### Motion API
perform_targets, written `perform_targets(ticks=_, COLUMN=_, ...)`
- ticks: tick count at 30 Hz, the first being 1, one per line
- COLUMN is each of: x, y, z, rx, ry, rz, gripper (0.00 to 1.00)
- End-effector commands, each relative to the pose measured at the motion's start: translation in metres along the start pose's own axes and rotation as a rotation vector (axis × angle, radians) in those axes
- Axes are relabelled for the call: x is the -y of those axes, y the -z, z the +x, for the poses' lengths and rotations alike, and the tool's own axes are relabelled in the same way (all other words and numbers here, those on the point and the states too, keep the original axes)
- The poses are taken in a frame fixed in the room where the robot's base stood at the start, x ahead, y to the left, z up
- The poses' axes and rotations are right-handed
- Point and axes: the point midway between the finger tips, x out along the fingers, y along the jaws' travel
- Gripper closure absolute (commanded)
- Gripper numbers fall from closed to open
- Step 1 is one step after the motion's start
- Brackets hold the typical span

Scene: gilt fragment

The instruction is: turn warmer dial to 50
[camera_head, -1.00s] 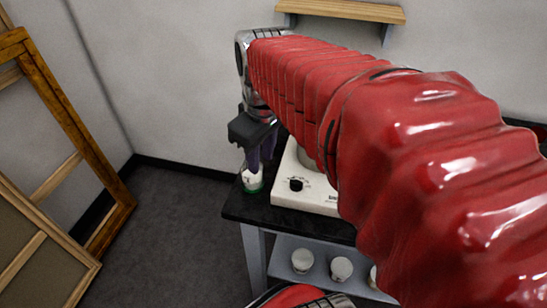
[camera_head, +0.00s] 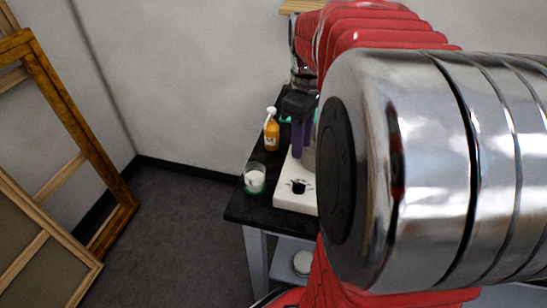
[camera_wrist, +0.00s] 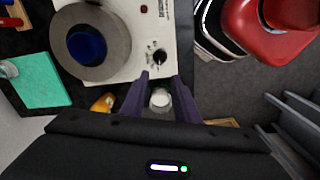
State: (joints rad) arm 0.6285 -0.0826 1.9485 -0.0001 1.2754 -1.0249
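The warmer (camera_head: 293,202) is a white box on the black table top, partly hidden by my arm in the head view. Its black dial (camera_head: 298,187) is on the front face. In the wrist view the warmer (camera_wrist: 120,68) carries a round grey pot (camera_wrist: 118,40) with blue inside, and the dial (camera_wrist: 159,57) sits at its corner with small marks around it, too small to read. My gripper (camera_wrist: 160,77) has two purple fingers apart with nothing held between them. The dial appears just beyond the fingertips. In the head view my gripper (camera_head: 299,154) points down above the warmer, behind the dial.
A glass jar with white contents (camera_head: 255,180) stands at the table's left corner; in the wrist view the jar (camera_wrist: 160,98) shows between the fingers. An amber pump bottle (camera_head: 271,132) stands farther back. A teal block (camera_wrist: 38,80) lies beside the warmer. Wooden frames (camera_head: 75,140) lean at left.

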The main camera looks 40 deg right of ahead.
Motion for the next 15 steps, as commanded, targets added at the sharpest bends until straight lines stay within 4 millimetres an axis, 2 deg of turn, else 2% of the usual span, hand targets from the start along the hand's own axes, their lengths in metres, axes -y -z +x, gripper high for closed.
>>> perform_targets(ticks=5, x=0.001, y=0.000, z=0.017, rx=0.002, ry=0.003, rz=0.000, gripper=0.72)
perform_targets(ticks=15, x=0.001, y=-0.001, z=0.068, rx=0.002, ry=0.004, rz=0.001, gripper=0.72)
